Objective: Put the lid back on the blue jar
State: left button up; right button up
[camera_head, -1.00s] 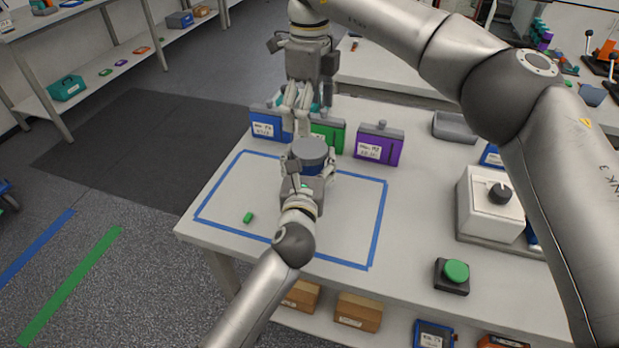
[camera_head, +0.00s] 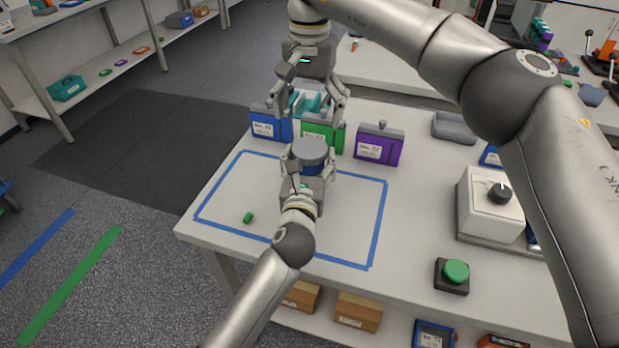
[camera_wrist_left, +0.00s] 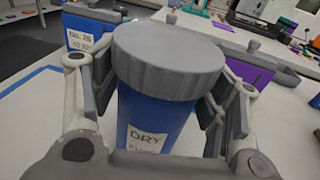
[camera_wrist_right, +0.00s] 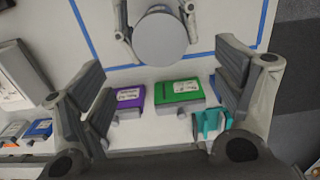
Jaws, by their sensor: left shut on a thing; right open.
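The blue jar (camera_wrist_left: 150,122) carries a "DRY" label and stands upright in the left wrist view. A grey ribbed lid (camera_wrist_left: 168,58) sits on its top. The lid also shows in the head view (camera_head: 309,150) and as a grey disc in the right wrist view (camera_wrist_right: 160,40). My left gripper (camera_head: 312,172) is shut on the blue jar, with a finger on each side below the lid. My right gripper (camera_head: 312,100) is open and empty above the back row of boxes, behind the jar. Its fingers (camera_wrist_right: 165,88) are wide apart and clear of the lid.
Behind the jar stand a blue box (camera_head: 265,122), a green box (camera_head: 318,137), a purple box (camera_head: 378,145) and a teal object (camera_wrist_right: 208,122). Blue tape (camera_head: 378,225) outlines a mostly clear area with a small green piece (camera_head: 248,217). A green button (camera_head: 456,271) is at right.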

aim_at(309, 148)
jog(key=n, duration=0.4)
dwell(0.3)
jog(key=shift+f, duration=4)
jog(key=c, duration=1)
jog(key=shift+m, duration=1.6)
jog(key=shift+c, duration=0.2)
